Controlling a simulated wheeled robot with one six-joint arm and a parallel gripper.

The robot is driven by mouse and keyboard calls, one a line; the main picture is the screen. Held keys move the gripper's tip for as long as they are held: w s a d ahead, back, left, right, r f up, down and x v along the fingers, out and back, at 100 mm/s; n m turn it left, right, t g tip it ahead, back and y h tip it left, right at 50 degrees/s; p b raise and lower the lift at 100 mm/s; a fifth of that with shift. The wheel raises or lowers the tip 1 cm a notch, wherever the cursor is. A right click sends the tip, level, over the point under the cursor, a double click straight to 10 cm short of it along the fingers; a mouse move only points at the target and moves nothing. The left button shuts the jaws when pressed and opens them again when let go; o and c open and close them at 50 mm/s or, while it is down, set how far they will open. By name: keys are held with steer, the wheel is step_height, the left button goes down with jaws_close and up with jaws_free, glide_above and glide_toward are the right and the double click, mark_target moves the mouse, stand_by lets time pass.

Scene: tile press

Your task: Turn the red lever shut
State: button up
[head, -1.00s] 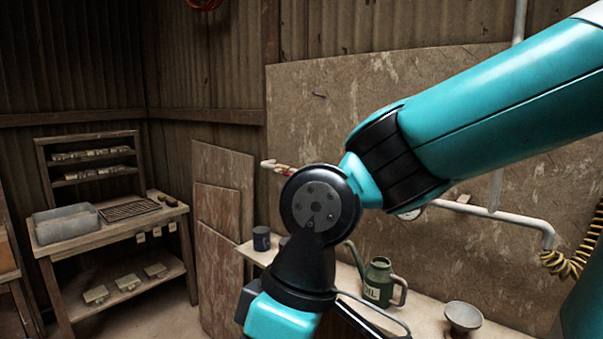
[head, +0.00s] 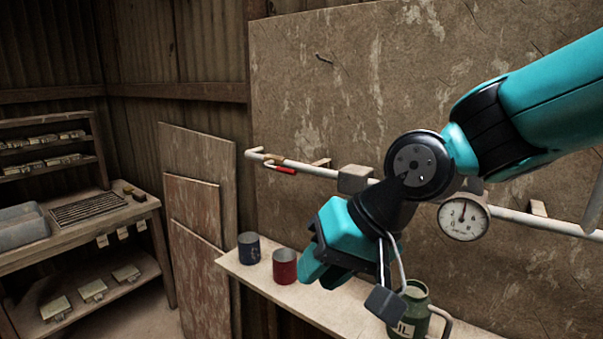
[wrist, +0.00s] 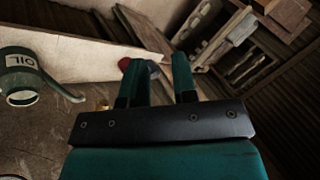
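The red lever (head: 286,170) is a short red handle near the left end of the pale wall pipe (head: 322,171). It lies nearly along the pipe, just below it, in the head view. My gripper (head: 318,277) hangs below and to the right of the lever, apart from it, in front of the shelf. In the wrist view the two fingers of my gripper (wrist: 160,80) stand apart with a gap between them, holding nothing. I cannot make out the lever in the wrist view.
A round gauge (head: 463,218) hangs on the pipe. A workbench (head: 95,229) stands at the left.

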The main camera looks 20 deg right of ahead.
steer(key=w+d+m+t+b, duration=0.1)
steer(key=w+d+m+t, duration=0.3)
steer(key=w+m, duration=0.65)
steer(key=m+t+h+b, duration=0.1)
steer(key=m+t, duration=0.6)
steer(key=m, duration=0.3)
glide_toward(292, 171)
steer(key=p+x, duration=0.5)
steer(key=x, duration=0.5)
steer(key=shift+w+f, duration=0.1)
steer(key=shift+w, duration=0.05)
steer(key=shift+w+a+f, duration=0.25)
steer(key=shift+w, duration=0.35)
jaws_close()
